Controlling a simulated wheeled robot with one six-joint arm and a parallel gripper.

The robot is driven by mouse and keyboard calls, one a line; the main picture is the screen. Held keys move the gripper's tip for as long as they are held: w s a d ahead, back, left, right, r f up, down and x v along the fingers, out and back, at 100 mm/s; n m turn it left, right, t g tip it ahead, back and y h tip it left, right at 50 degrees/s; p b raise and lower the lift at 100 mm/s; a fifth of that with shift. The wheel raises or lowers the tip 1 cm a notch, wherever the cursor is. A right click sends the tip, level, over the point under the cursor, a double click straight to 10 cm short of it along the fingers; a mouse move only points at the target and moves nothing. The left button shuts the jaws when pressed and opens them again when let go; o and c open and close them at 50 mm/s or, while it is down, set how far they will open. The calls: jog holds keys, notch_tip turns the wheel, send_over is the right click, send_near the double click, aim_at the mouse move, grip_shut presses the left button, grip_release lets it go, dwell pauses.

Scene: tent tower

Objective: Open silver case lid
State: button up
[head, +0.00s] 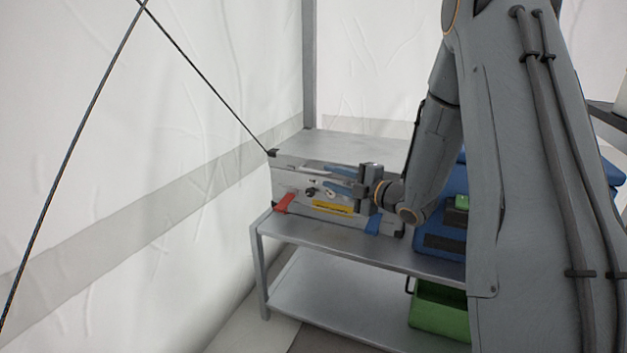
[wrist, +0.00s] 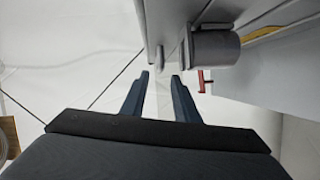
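The silver case (head: 290,187) stands on the upper shelf of a metal rack, against the tent wall. Its lid (head: 345,146) looks down on the case. A red latch (head: 285,203) and a blue latch (head: 373,225) are on its front. My gripper (head: 327,179) is at the upper front of the case, its blue fingers pointing left. In the wrist view my gripper (wrist: 160,74) has its fingers apart, with a narrow gap between them. The case (wrist: 270,62) fills the upper right there, with a grey cylindrical part (wrist: 213,46) near the fingers. I cannot tell whether the fingers touch the case.
A yellow label (head: 333,208) is on the case front. Blue containers (head: 453,205) stand right of it, partly behind my arm. A green bin (head: 440,315) sits below on the lower shelf (head: 330,289).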

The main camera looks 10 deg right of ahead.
aim_at(317, 172)
jog(key=b+x, duration=0.1)
jog(key=x, duration=0.6)
jog(key=shift+w+a, duration=0.15)
jog(key=shift+w, duration=0.1)
grip_shut()
